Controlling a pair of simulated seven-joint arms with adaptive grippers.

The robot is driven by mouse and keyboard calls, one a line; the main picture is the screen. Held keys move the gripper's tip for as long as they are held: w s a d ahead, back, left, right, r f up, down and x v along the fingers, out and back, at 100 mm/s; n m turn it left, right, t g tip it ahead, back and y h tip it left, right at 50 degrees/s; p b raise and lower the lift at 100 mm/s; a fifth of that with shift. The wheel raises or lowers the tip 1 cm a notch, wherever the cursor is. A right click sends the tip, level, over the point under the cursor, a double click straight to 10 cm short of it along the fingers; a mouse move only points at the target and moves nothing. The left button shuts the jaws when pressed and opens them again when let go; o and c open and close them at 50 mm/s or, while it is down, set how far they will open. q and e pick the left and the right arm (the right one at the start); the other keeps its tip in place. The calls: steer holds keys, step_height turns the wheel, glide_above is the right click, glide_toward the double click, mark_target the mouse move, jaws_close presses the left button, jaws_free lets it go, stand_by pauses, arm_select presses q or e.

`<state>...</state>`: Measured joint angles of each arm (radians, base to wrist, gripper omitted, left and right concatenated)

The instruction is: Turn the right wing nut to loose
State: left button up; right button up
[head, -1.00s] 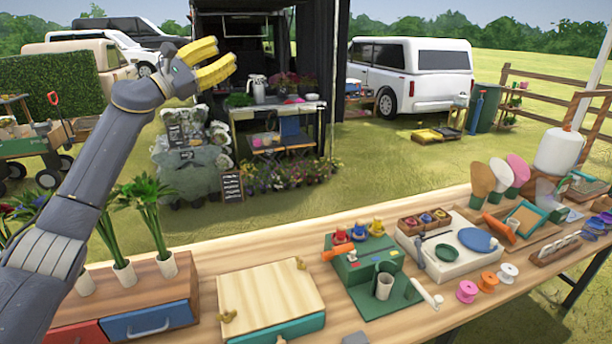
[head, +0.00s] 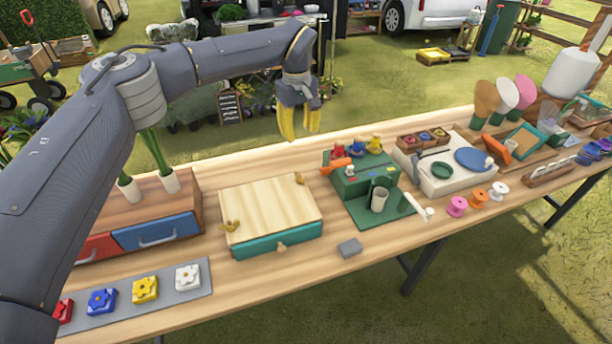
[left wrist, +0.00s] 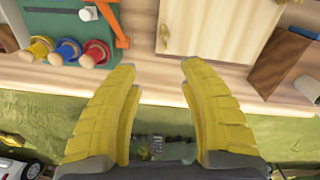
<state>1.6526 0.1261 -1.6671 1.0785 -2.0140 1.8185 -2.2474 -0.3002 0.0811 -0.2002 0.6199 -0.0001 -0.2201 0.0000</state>
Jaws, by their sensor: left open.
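The press with a pale wooden top (head: 265,210) and teal base lies on the table. Its right wing nut (head: 299,178), small and brass-coloured, is at the back right corner of the top. Another wing nut (head: 230,226) is at the left front. My left gripper (head: 301,135) points down above the table's back edge, behind and above the right wing nut, with its yellow fingers apart and empty. In the left wrist view the right wing nut (left wrist: 165,36) shows beyond the open fingertips, apart from them. My right gripper is not in view.
A green box (head: 368,178) with coloured knobs and an orange handle stands just right of the press. A drawer unit (head: 190,195) stands to the left. Bare tabletop separates the press and the green box.

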mark_target(299, 175)
arm_select(q)
steer(key=f, duration=1.7)
steer(key=shift+a+f, duration=0.25)
steer(key=shift+f, duration=0.1)
steer(key=shift+o, duration=0.2)
jaws_close()
